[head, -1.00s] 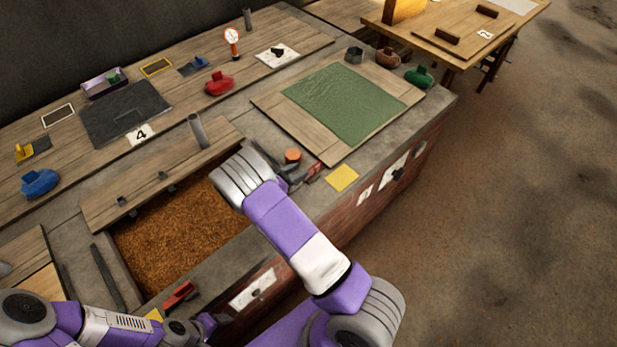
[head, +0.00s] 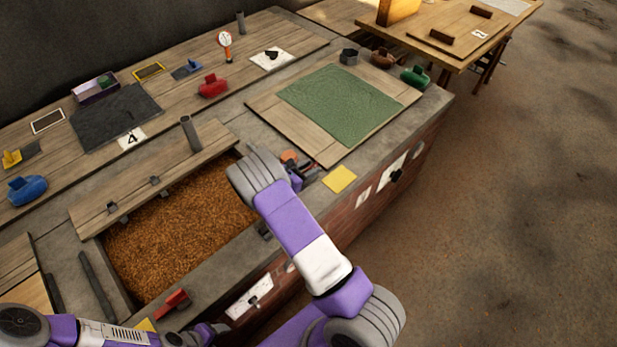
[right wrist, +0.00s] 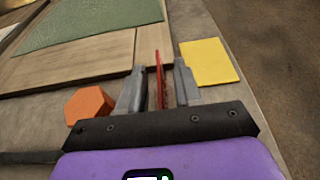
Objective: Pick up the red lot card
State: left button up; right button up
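The red lot card (right wrist: 160,80) stands on edge in the right wrist view, seen as a thin upright strip between the two grey fingers of my right gripper (right wrist: 158,88). The fingers are apart, with a gap visible on each side of the card. In the head view my right gripper is mostly hidden behind my own right arm, close above the counter beside the orange hexagonal piece. My left arm lies at the bottom left of the head view; its fingers cannot be made out.
The orange hexagonal piece (right wrist: 90,105) sits left of the fingers, and a yellow square (head: 340,179) lies to the right. A green mat (head: 340,103) on a board lies beyond. An open bin of grain (head: 180,235) is left of my right arm.

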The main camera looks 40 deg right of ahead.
grip_shut()
